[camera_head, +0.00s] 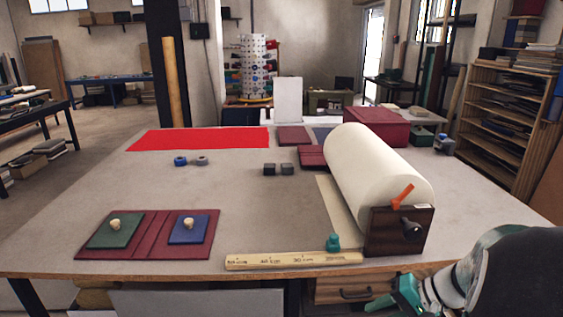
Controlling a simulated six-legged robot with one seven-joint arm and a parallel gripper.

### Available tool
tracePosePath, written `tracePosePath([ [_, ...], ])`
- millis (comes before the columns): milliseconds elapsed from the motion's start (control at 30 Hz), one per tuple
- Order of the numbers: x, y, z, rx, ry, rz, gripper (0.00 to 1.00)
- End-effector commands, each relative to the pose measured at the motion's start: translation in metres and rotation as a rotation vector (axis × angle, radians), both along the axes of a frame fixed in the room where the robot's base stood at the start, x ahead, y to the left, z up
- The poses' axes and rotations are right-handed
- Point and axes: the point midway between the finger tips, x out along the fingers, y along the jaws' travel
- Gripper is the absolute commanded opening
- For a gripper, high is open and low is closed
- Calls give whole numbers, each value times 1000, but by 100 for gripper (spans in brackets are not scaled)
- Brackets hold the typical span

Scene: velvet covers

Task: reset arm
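Part of my arm (455,285) shows at the bottom right corner, in front of the table's near edge. A large dark rounded part of it fills the corner, with white and teal parts to its left. The teal end (400,293) looks like my gripper, low and left of the dark part, beside the drawer front. Its fingers are too small and partly cut off to tell whether they are open or shut. I see nothing clearly held.
On the worktable (225,215) lie an open maroon cover (148,245) with green and blue panels, a wooden ruler (290,261), a cream roll (375,175) on a dark holder, red cloth (200,139), small dark blocks (278,169) and a maroon box (376,126). The table's middle is mostly clear.

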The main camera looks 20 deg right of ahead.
Motion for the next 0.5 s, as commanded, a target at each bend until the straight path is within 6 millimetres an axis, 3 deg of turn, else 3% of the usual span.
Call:
tracePosePath([
  [33, 2, 22, 11, -53, 12, 58, 34],
  [200, -6, 79, 36, -239, 54, 211, 34],
  [500, -33, 152, 76, -608, -16, 392, 34],
])
